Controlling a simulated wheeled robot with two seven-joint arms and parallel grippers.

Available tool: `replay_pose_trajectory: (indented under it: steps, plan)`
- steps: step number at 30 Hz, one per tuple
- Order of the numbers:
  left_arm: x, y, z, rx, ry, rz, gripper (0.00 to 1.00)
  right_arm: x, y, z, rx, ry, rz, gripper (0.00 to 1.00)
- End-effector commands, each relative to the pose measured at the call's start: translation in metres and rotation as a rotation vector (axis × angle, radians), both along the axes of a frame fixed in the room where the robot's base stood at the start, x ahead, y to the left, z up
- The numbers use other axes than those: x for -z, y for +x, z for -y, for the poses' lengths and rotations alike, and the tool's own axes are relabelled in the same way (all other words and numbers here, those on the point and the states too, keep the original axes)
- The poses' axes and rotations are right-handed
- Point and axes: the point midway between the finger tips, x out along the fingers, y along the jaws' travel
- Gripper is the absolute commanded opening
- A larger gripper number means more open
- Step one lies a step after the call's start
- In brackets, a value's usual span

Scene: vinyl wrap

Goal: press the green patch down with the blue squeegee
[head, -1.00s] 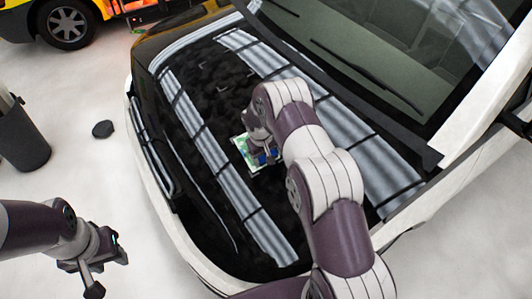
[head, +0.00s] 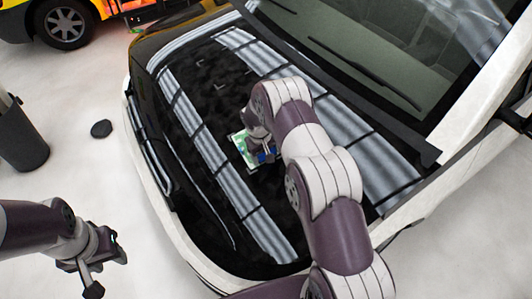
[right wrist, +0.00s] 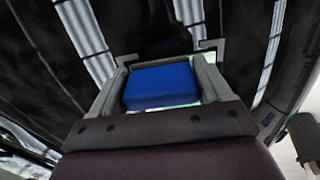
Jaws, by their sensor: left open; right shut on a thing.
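The green patch (head: 241,145) lies on the black hood of the white car, partly covered by my right gripper. My right gripper (head: 264,153) is over the patch and shut on the blue squeegee (right wrist: 160,86), whose blue face shows between the fingers in the right wrist view. A thin strip of green shows beside the squeegee in that view. I cannot tell whether the squeegee touches the patch. My left gripper (head: 105,266) is open and empty at the lower left, above the pale floor and away from the car.
The car's hood (head: 205,115) is glossy with bright reflections. Faint corner marks (head: 222,68) lie farther up it. The windshield (head: 360,50) is at the upper right. A dark bin (head: 20,135) and a dark stone-like object (head: 101,129) are on the floor at left.

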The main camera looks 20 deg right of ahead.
Motion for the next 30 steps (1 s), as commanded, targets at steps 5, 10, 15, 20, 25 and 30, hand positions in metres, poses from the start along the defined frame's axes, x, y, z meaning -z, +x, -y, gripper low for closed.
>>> replay_pose_trajectory:
  steps: [5,10,15,20,25,30]
  plan:
    - [0.004,0.000,0.000,0.000,0.000,0.000,0.43,0.005,0.000,0.001,0.000,0.000,0.000,0.54]
    - [0.008,0.000,0.000,0.000,0.000,0.000,0.43,0.008,0.001,0.002,0.000,0.000,0.000,0.54]
    - [0.009,0.000,0.000,0.000,0.000,0.000,0.43,0.008,0.002,0.001,0.000,0.000,0.000,0.54]
    - [0.016,0.000,0.000,0.000,0.000,0.000,0.43,0.009,0.011,0.001,-0.001,-0.002,0.001,0.54]
    - [0.023,0.000,0.000,0.000,0.000,0.000,0.43,0.007,0.021,-0.001,-0.001,-0.001,0.000,0.54]
    - [0.022,0.000,0.000,0.000,0.000,0.000,0.43,0.005,0.023,-0.001,-0.001,0.000,0.000,0.54]
